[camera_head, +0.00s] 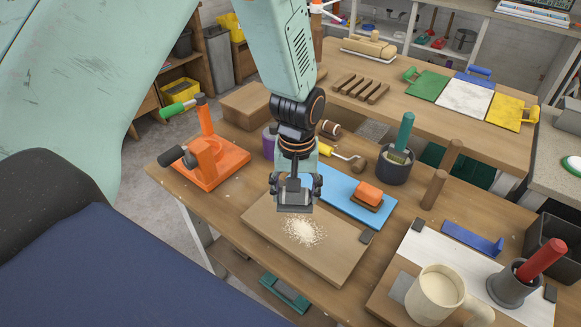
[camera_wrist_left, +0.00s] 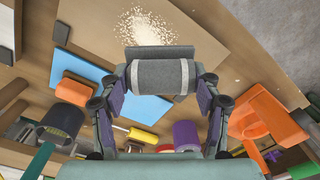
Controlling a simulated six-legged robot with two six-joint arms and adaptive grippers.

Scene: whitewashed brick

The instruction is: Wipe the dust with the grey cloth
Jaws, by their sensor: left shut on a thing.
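The dust (camera_head: 303,230) is a pale, crumbly patch on a wooden board (camera_head: 338,262) on the workbench. My left gripper (camera_head: 294,192) is above the board, just behind the dust in the head view. It is shut on the grey cloth (camera_head: 295,207), which hangs at the fingertips. In the left wrist view the cloth (camera_wrist_left: 160,76) is a folded grey roll between the two fingers, and the dust (camera_wrist_left: 145,27) lies beyond it, apart from it in the picture. I cannot tell whether the cloth touches the board. My right gripper is not in view.
A blue mat (camera_head: 340,186) with an orange-topped brush (camera_head: 368,194) lies right of the gripper. An orange stand (camera_head: 212,162) is to the left. A dark cup (camera_head: 395,166) stands behind; a cream mug (camera_head: 434,292) is at the front right. The board around the dust is clear.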

